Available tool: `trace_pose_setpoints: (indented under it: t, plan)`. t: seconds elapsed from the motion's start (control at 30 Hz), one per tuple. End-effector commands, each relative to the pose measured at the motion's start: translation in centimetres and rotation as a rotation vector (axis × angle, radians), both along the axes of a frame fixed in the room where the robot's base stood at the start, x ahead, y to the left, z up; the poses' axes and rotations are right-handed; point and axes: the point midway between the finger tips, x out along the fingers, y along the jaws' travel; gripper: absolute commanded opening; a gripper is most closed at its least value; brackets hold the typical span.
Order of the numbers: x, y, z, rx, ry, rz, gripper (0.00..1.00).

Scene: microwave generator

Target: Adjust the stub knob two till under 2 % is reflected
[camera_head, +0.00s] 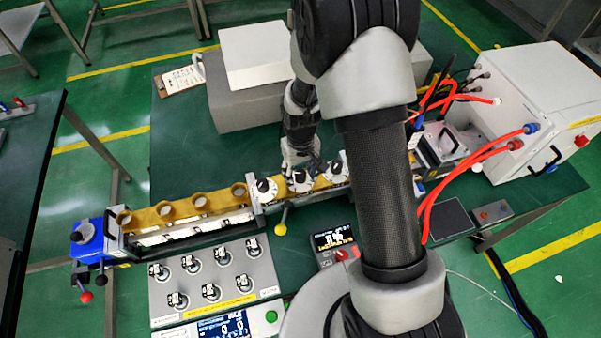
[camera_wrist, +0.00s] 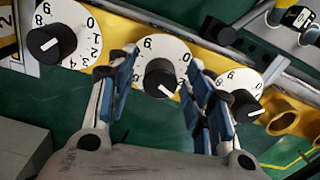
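Three stub knobs with black caps and white numbered dials sit in a row on the yellow waveguide. The middle one, stub knob two (camera_wrist: 160,79), lies between my fingertips in the wrist view. My gripper (camera_wrist: 160,72) is open, with a finger on each side of that cap and small gaps showing. In the head view my gripper (camera_head: 301,163) hangs over the middle dial (camera_head: 300,182) and partly hides it. The handheld meter (camera_head: 335,240) has a lit display in front of the waveguide; its figures are too small to read surely.
The outer knobs stand close by at left (camera_wrist: 49,43) and right (camera_wrist: 243,103) in the wrist view. A grey panel (camera_head: 213,278) with several small knobs lies in front. Red hoses (camera_head: 470,160) run to a white cabinet (camera_head: 540,105) at right.

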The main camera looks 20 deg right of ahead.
Motion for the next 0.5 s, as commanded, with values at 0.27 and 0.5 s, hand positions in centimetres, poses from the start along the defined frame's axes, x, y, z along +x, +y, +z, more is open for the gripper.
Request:
trace_pose_setpoints:
  t: [0.27,0.5]
  plan:
    - [0.00,0.00,0.02,0.000,0.000,0.000,0.29]
    - [-0.01,0.00,0.02,0.000,0.000,0.000,0.13]
